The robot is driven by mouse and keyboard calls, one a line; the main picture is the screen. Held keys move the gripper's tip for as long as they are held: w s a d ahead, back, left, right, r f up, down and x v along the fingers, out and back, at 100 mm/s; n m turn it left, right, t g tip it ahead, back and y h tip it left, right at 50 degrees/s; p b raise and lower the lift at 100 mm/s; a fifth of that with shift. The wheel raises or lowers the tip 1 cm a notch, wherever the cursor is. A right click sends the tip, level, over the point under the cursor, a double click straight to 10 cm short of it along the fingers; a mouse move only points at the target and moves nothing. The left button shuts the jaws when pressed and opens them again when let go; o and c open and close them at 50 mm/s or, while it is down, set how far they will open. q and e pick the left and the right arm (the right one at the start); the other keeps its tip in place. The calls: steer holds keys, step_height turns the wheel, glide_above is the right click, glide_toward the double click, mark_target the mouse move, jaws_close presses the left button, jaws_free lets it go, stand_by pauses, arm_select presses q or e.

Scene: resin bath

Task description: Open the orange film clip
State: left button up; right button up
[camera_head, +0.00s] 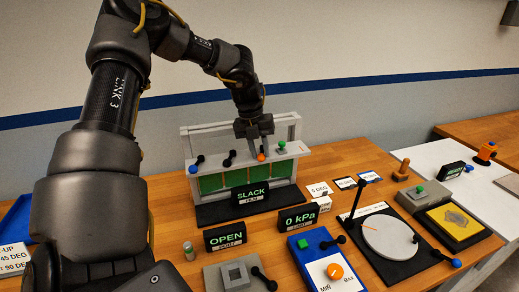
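The orange film clip (261,157) is a small orange knob on top of the grey film frame (187,150) at the back of the bench. My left gripper (259,145) points down right above the orange clip, with its fingertips close to it. Whether they touch it, and how far apart the fingers are, is too small to tell. Green film panels (211,183) hang in the frame, and the display (250,195) in front reads SLACK FILM. My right gripper is not in view.
Black levers (229,158) and a green button (281,146) sit along the frame's top near the gripper. In front stand an OPEN display (225,236), a 0 kPa display (298,218), a blue dial box (325,262) and a round plate (391,236) with an upright black lever.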

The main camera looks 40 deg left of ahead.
arm_select(q)
steer(key=shift+c, duration=0.9)
steer(key=shift+a+f+m+b, duration=0.1)
steer(key=shift+a+m+b, duration=0.1)
steer(key=shift+m+b, duration=0.2)
steer(key=shift+s+m, duration=0.1)
steer(key=shift+m, duration=0.2)
steer(key=o, duration=0.7)
steer(key=shift+a, duration=0.1)
